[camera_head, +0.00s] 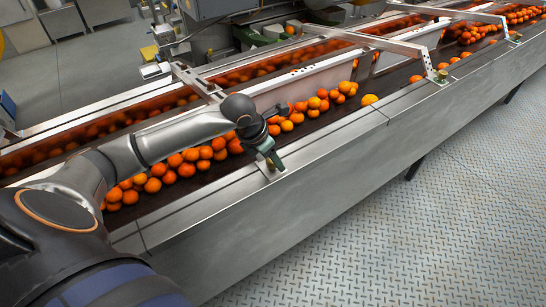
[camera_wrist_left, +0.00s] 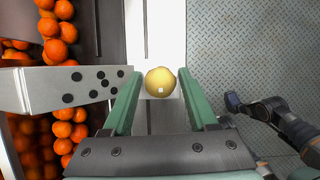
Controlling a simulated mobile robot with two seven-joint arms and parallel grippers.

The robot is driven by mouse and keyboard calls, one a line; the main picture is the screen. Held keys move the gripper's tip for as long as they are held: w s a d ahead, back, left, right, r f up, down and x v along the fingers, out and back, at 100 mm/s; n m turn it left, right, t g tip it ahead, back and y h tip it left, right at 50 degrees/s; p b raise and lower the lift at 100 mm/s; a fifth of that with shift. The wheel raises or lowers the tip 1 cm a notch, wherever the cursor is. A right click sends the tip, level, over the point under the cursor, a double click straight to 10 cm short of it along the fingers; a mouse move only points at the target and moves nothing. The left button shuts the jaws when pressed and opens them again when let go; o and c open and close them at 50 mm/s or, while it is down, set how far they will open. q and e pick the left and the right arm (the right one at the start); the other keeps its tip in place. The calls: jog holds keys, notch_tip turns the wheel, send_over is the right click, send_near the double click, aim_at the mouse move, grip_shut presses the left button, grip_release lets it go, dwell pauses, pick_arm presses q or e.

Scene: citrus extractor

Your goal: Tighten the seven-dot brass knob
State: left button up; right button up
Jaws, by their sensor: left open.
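The brass knob (camera_wrist_left: 160,78) is round and gold with a small pale square mark on its face. In the left wrist view it sits on a pale metal strip beside a bracket plate (camera_wrist_left: 40,90) with several black dots, the seven-dot one. My left gripper (camera_wrist_left: 159,73) is open, its green fingers on either side of the knob. A narrow gap seems to show at each side; contact is not clear. In the head view my left gripper (camera_head: 277,162) is over the conveyor's near rail and the knob is hidden.
Oranges (camera_head: 205,153) lie on the belt just behind the rail. Crossbar frames (camera_head: 400,47) span the conveyor farther along. The diamond-plate floor (camera_head: 450,180) in front is clear. In the left wrist view my right arm's dark end (camera_wrist_left: 262,108) shows at the right.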

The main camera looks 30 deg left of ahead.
pick_arm(q)
jog(key=shift+w+f, duration=0.1)
jog(key=shift+f, duration=0.25)
grip_shut()
dwell(0.3)
